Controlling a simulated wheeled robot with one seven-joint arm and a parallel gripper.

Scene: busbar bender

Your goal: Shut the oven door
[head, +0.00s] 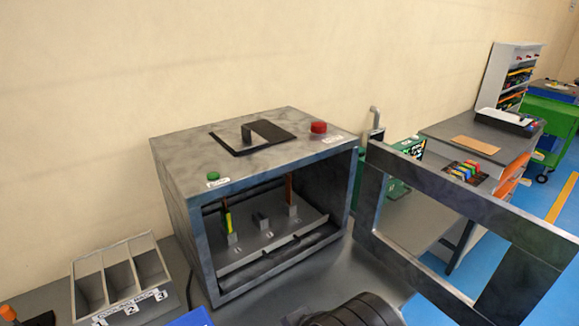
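The oven (265,158) is a grey mottled metal box standing on the bench in the middle of the head view. Its front is open and shows the inside. The oven door (452,192) is a grey metal frame with a large see-through opening. It stands wide open, swung out to the right of the oven and towards me, and its near end runs out of the picture. A dark rounded part at the bottom edge looks like part of my arm. My gripper's fingers are not visible, and nothing is seen touching the door.
Inside the oven, a slotted holder (262,245) carries upright bars. A green button (213,175) and a red button (318,128) sit on top. A three-compartment tray (120,272) stands left. Behind the door are a side table and a green cart (552,120).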

